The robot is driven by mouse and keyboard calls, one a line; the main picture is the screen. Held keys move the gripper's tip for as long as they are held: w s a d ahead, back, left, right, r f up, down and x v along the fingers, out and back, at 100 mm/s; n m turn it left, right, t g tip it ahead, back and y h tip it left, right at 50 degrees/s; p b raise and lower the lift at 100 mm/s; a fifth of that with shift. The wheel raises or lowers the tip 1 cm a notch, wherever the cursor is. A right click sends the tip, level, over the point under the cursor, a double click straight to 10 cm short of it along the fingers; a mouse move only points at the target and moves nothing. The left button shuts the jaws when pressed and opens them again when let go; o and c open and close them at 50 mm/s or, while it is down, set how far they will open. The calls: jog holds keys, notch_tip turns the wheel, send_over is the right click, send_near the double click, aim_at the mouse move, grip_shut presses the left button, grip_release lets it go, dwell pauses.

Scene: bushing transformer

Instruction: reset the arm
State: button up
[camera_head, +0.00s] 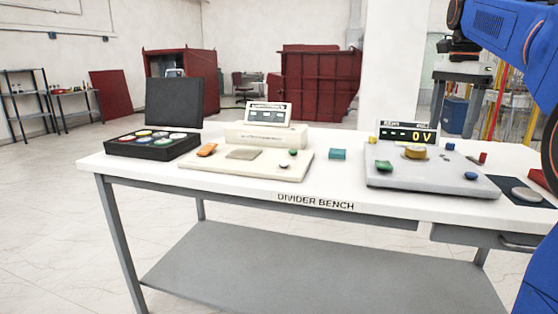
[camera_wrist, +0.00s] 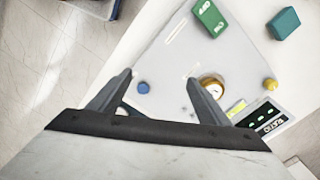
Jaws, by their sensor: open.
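My gripper (camera_wrist: 160,86) shows in the wrist view with its two dark fingers spread apart and nothing between them. It hangs over the grey meter unit (camera_wrist: 165,65), and the fingers appear clear of it. A blue knob (camera_wrist: 143,87) and a round brass dial (camera_wrist: 212,88) of that unit show near the fingers. In the head view my blue arm (camera_head: 512,35) is bent at the upper right, with its dark end (camera_head: 456,45) above and behind the bench's right part.
The white bench (camera_head: 330,215) carries an open black case (camera_head: 150,148) at left, a cream instrument (camera_head: 250,165), a teal block (camera_head: 337,154) and the grey unit (camera_head: 430,178) reading "0 V". A dark mat (camera_head: 510,188) lies at right. Floor before the bench is clear.

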jog(key=s+a+f+n+t, duration=0.1)
jog(key=s+a+f+n, duration=0.3)
jog(key=s+f, duration=0.5)
jog(key=s+a+f+n+t, duration=0.2)
jog(key=s+a+f+n, duration=0.3)
jog(key=s+f, duration=0.5)
jog(key=s+a+f+n+t, duration=0.1)
jog(key=s+a+f+n, duration=0.4)
jog(key=s+f, duration=0.4)
notch_tip(320, 180, down, 6)
jog(key=shift+s+r+n+t, duration=0.1)
jog(key=shift+s+n+t, duration=0.2)
jog(key=shift+s+n, duration=0.1)
